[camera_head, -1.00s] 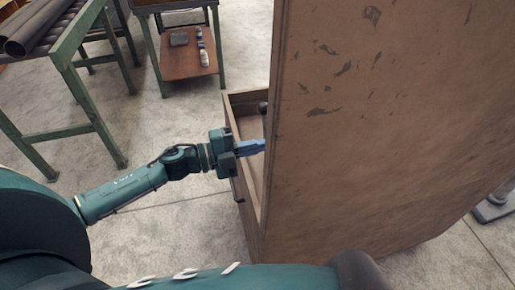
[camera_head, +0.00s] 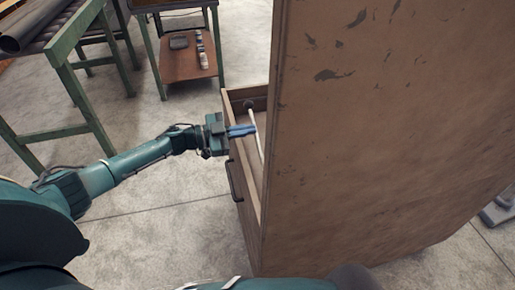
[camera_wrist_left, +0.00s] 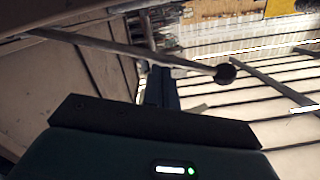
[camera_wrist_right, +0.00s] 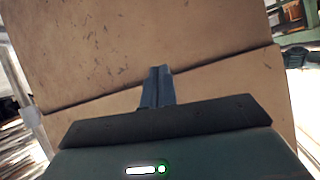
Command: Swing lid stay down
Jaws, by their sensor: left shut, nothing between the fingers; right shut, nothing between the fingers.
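The lid stay (camera_head: 255,127) is a thin pale rod with a dark round knob at its upper end. It stands tilted in the open-topped wooden box, and its lower part is hidden behind the large brown panel (camera_head: 390,130). In the left wrist view the rod (camera_wrist_left: 130,47) runs across above the fingers, with its knob (camera_wrist_left: 225,73) to the right. My left gripper (camera_head: 252,129) is shut and empty, its blue fingertips close to the rod; I cannot tell if they touch. My right gripper (camera_wrist_right: 158,72) is shut and empty, facing a brown wooden surface.
The box rim (camera_head: 245,190) and a dark handle (camera_head: 234,182) lie below my left gripper. A green-framed table with pipes (camera_head: 40,25) stands at the upper left. A green-legged cart (camera_head: 180,65) holds small items. Bare concrete floor lies between.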

